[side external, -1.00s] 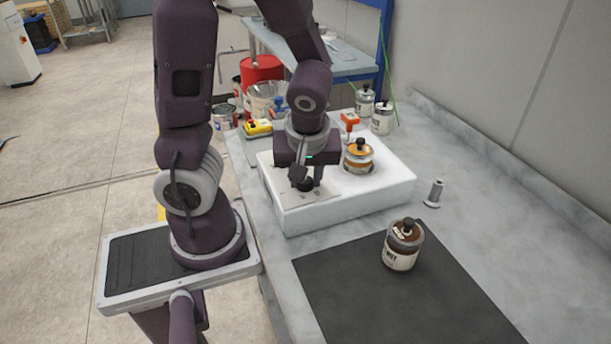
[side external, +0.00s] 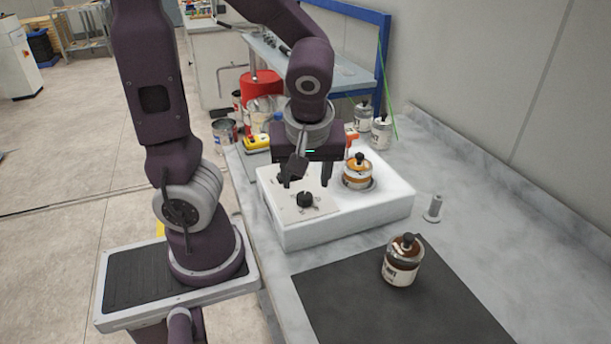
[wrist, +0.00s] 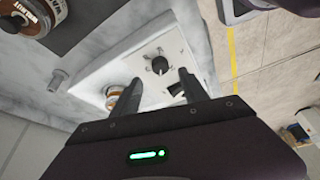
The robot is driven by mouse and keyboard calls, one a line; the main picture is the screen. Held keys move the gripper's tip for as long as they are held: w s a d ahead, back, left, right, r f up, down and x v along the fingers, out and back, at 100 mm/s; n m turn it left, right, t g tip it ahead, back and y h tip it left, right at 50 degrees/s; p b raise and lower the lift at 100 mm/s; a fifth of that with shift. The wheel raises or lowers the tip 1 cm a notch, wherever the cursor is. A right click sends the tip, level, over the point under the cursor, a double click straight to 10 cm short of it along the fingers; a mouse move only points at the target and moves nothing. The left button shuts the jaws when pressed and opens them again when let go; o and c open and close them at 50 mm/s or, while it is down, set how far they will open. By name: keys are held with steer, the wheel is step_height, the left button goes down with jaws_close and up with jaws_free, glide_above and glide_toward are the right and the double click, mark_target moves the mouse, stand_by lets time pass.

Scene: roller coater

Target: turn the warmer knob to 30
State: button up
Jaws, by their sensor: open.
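The white warmer box (side external: 350,218) stands on the bench with a pale control panel at its left front. A round black knob (side external: 305,199) sits on the panel; it also shows in the wrist view (wrist: 160,65). Marks surround the knob, but its numbers and setting are too small to read. My gripper (side external: 307,182) is open and empty above the panel, its fingers clear of the knob. In the wrist view the two fingertips (wrist: 160,78) are apart, with the knob beyond the gap. A second dark control (wrist: 176,90) lies close to one finger.
An orange-labelled jar (side external: 357,173) sits in the warmer, right of my gripper. Another jar (side external: 402,262) stands on the dark mat (side external: 390,312). A small metal post (side external: 433,208) stands right of the warmer. Cans and a yellow box (side external: 257,142) are behind.

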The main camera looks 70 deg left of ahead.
mark_target(304, 194)
steer(key=shift+s+d+r, duration=0.1)
steer(key=shift+d+r, duration=0.1)
steer(key=shift+r, duration=0.3)
steer(key=n, duration=0.1)
steer(key=a+n+g+h, duration=0.1)
steer(key=shift+s+a+f+n+g, duration=0.1)
steer(key=shift+s+a+n+g, duration=0.05)
steer(key=shift+s+n+g, duration=0.2)
steer(key=shift+w+a+n+h, duration=0.3)
steer(key=shift+n+h, duration=0.3)
steer(key=shift+n, duration=0.15)
steer(key=a+n+h, duration=0.1)
steer(key=w+n+h, duration=0.1)
steer(key=n, duration=0.1)
steer(key=shift+w+a+r, duration=0.15)
steer(key=shift+a+r, duration=0.1)
steer(key=shift+a, duration=0.15)
steer(key=shift+f, duration=0.3)
step_height(304, 194, down, 6)
steer(key=shift+f, duration=0.25)
